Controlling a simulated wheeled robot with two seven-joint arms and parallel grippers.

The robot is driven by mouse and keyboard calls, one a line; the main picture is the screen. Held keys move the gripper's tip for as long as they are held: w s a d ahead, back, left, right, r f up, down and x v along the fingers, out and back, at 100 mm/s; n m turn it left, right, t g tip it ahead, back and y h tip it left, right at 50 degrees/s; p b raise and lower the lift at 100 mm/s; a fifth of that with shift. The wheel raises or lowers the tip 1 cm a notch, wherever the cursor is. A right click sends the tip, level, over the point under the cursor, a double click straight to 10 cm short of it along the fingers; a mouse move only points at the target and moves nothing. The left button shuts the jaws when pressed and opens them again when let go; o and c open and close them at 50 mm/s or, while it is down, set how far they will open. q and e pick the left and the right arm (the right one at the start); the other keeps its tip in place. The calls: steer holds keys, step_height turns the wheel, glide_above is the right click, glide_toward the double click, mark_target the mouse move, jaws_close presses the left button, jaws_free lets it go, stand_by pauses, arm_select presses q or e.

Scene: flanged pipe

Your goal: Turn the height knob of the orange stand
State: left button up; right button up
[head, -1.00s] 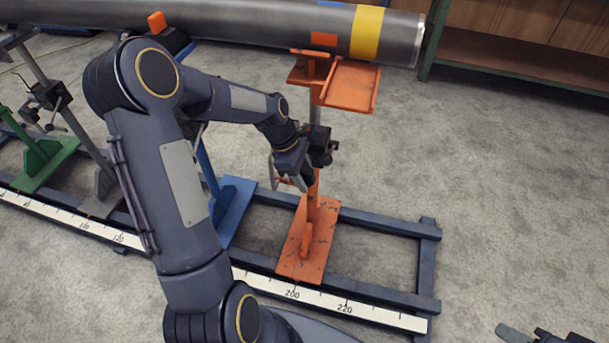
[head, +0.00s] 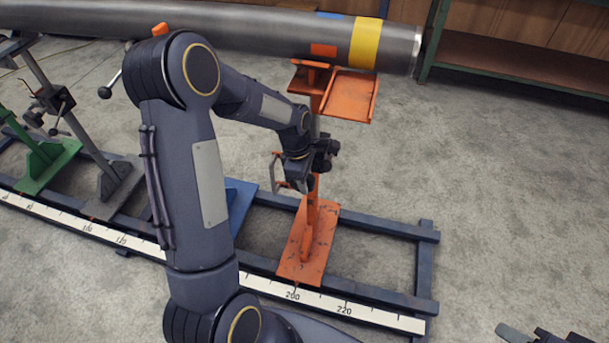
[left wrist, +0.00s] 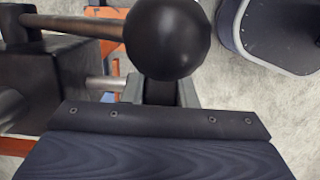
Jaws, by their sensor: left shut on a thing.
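The orange stand (head: 309,240) stands upright on the rail frame, its orange top under the end of the steel pipe (head: 280,32). A black clamp block (head: 325,152) sits on its post. My left gripper (head: 297,184) is beside the post, just below the block. In the left wrist view, a black ball knob (left wrist: 168,38) on a metal rod (left wrist: 75,26) is at the fingers (left wrist: 160,92), which are shut on it. My arm and the gripper hide the knob in the head view. Part of my right gripper (head: 520,333) shows at the bottom right; its jaws are unclear.
A blue stand (head: 238,203), a grey stand (head: 118,180) and a green stand (head: 48,165) stand to the left on the same frame. A white ruler strip (head: 370,313) runs along its front. A green-framed shelf (head: 510,62) is at the back right. The floor at right is clear.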

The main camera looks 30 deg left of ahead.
arm_select(q)
steer(key=shift+f+y, duration=0.1)
steer(key=shift+y, duration=0.9)
steer(key=o, duration=1)
